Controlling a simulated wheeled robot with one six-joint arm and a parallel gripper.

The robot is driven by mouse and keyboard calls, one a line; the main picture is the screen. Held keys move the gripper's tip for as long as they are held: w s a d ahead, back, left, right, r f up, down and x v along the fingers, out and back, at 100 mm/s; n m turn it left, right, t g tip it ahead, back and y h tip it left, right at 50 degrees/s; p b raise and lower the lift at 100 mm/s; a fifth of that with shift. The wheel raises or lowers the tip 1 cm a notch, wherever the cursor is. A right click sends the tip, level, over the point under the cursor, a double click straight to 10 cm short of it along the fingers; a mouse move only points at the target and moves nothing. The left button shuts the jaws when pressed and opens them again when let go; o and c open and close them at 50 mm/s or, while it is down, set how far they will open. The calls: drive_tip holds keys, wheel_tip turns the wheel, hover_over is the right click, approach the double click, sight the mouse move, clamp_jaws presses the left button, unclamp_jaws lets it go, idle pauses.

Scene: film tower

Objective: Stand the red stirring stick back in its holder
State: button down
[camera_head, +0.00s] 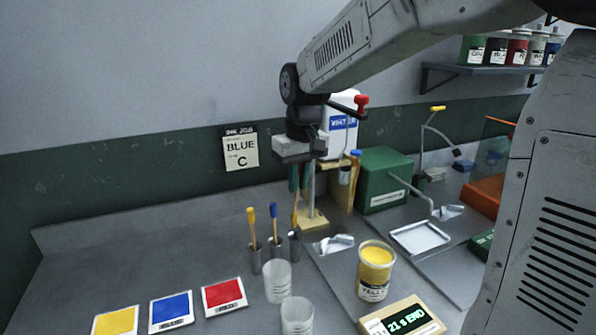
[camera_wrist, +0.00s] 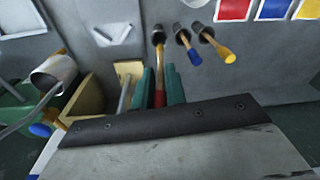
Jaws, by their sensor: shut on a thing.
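My gripper (camera_head: 298,180) points down above the bench, its green fingers shut on the red stirring stick (camera_head: 295,212). In the wrist view, the stick's red end (camera_wrist: 160,98) sits between the green fingers (camera_wrist: 160,85), and its wooden shaft runs toward the rightmost grey metal holder cup (camera_head: 294,244). That cup also shows in the wrist view (camera_wrist: 158,29). The stick's lower end is at the cup's mouth; I cannot tell how deep it is inside. The red end is hidden by the fingers in the head view.
A blue stick (camera_head: 274,222) and a yellow stick (camera_head: 252,228) stand in neighbouring cups. A wooden stand (camera_head: 313,221) is close on the right. Clear beakers (camera_head: 278,284), ink cards (camera_head: 224,297) and a yellow ink jar (camera_head: 374,272) are in front. The bench at left is clear.

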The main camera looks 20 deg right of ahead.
drive_tip(key=shift+f, duration=4.05)
drive_tip(key=c, duration=1.3)
unclamp_jaws()
drive_tip(key=shift+c, duration=0.2)
wheel_tip(320, 180, up, 8)
drive_tip(key=shift+s+d, duration=0.15)
drive_tip(key=shift+s, duration=0.15)
drive_tip(key=shift+f, duration=0.15)
